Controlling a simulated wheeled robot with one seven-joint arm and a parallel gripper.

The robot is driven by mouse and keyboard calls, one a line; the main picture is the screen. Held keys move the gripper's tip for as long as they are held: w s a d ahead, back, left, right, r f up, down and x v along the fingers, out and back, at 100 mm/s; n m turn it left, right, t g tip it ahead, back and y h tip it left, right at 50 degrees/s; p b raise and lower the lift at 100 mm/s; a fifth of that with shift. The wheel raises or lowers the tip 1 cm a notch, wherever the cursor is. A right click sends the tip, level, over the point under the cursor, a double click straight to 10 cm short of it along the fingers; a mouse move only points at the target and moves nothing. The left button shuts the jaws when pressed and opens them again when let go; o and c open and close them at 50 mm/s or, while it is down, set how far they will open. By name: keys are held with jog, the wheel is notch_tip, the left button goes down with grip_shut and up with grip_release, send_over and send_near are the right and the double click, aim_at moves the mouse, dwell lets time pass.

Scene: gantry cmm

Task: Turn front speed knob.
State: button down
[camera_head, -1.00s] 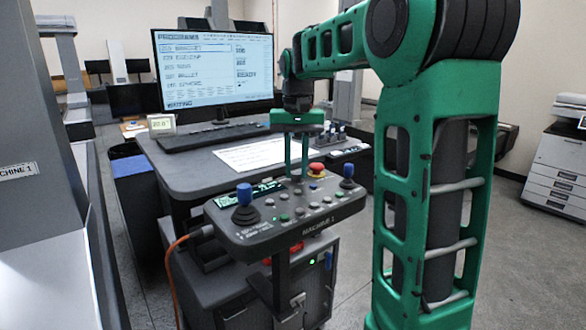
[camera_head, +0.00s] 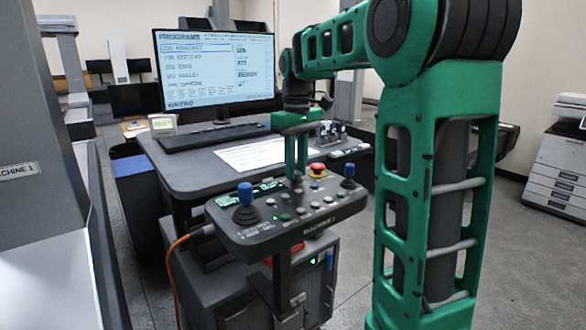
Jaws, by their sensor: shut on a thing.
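The control panel (camera_head: 262,234), marked MACHINE 1, is a dark grey console on a post in front of the desk. My green gripper (camera_head: 296,178) points straight down at the panel's back row, between the small green display and the red button. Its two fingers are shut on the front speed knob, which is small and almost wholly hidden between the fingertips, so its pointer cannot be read.
Blue-topped joysticks stand at the panel's left (camera_head: 245,205) and right (camera_head: 347,176). A red mushroom button (camera_head: 317,170) is close right of my fingers. Several small buttons lie in front. A monitor (camera_head: 214,70) and keyboard (camera_head: 213,136) sit on the desk behind.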

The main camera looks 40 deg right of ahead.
aim_at(297, 172)
jog(key=shift+n, duration=0.6)
jog(key=c, duration=1.5)
grip_release()
jog(key=shift+c, duration=0.2)
notch_tip(297, 172, up, 8)
jog(key=shift+d+r, duration=0.1)
jog(key=shift+d, duration=0.05)
jog(key=shift+w+r, duration=0.15)
jog(key=shift+r, duration=1)
